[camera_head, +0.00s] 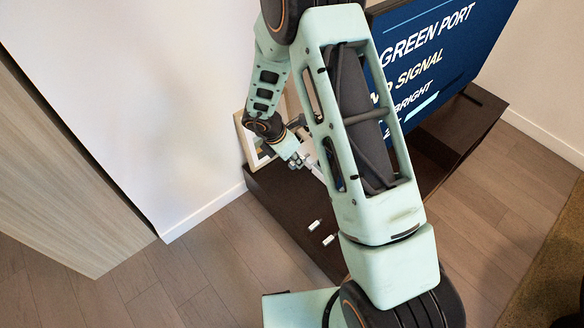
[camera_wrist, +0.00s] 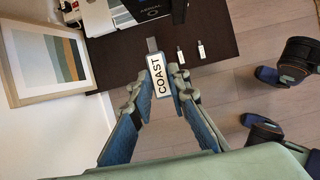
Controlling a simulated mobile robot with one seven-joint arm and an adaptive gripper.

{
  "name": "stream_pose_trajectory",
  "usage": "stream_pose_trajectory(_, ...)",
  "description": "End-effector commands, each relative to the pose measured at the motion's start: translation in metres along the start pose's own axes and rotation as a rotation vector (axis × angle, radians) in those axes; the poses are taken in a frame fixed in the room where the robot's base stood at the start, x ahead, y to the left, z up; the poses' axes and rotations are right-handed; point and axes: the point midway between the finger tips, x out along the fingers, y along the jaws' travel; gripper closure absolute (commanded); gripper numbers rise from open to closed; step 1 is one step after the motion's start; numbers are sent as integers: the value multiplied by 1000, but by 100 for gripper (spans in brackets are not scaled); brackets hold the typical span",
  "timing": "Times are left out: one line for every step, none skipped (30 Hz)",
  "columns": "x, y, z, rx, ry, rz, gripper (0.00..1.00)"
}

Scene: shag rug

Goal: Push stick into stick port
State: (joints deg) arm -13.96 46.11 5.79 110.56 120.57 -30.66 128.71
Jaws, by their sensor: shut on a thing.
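My gripper (camera_wrist: 158,82) is shut on a stick (camera_wrist: 157,75) labelled COAST in the wrist view. The stick is white-faced with a blue edge, and its grey metal plug points up in the picture, over the dark cabinet top (camera_wrist: 222,35). In the head view my gripper (camera_head: 298,161) is above the cabinet's left end, and the held stick is hard to make out. Two other small white sticks lie on the cabinet, one at left (camera_wrist: 180,53) and one at right (camera_wrist: 201,49). I cannot make out a port clearly in either view.
A white device (camera_wrist: 97,17) and a black box (camera_wrist: 150,8) stand at the wrist view's top edge. A framed picture (camera_wrist: 45,62) leans at the wall. A screen (camera_head: 440,55) reading GREEN PORT, SIGNAL and BRIGHT stands on the cabinet, partly behind my arm.

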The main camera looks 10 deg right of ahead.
Motion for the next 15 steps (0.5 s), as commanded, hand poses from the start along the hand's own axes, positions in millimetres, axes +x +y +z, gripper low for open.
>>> stream_pose_trajectory(-21, 1, 13, 2, 0, 2, 96)
stream_pose_trajectory(-27, 2, 16, 0, 1, 2, 96)
stream_pose_trajectory(-34, 2, 21, -1, 2, 2, 96)
stream_pose_trajectory(-39, 3, 25, -4, 2, 2, 96)
stream_pose_trajectory(-44, 3, 28, -5, 3, 2, 96)
stream_pose_trajectory(-49, 3, 31, -6, 3, 2, 96)
stream_pose_trajectory(-52, 3, 33, -7, 4, 2, 96)
stream_pose_trajectory(-55, 3, 35, -8, 4, 2, 96)
stream_pose_trajectory(-58, 3, 37, -9, 4, 1, 96)
stream_pose_trajectory(-60, 3, 39, -10, 4, 1, 96)
stream_pose_trajectory(-61, 3, 40, -12, 4, 0, 96)
stream_pose_trajectory(-62, 3, 40, -13, 4, 0, 96)
stream_pose_trajectory(-62, 3, 41, -13, 4, 0, 96)
stream_pose_trajectory(-62, 3, 41, -13, 5, 0, 96)
stream_pose_trajectory(-62, 3, 41, -13, 5, 0, 96)
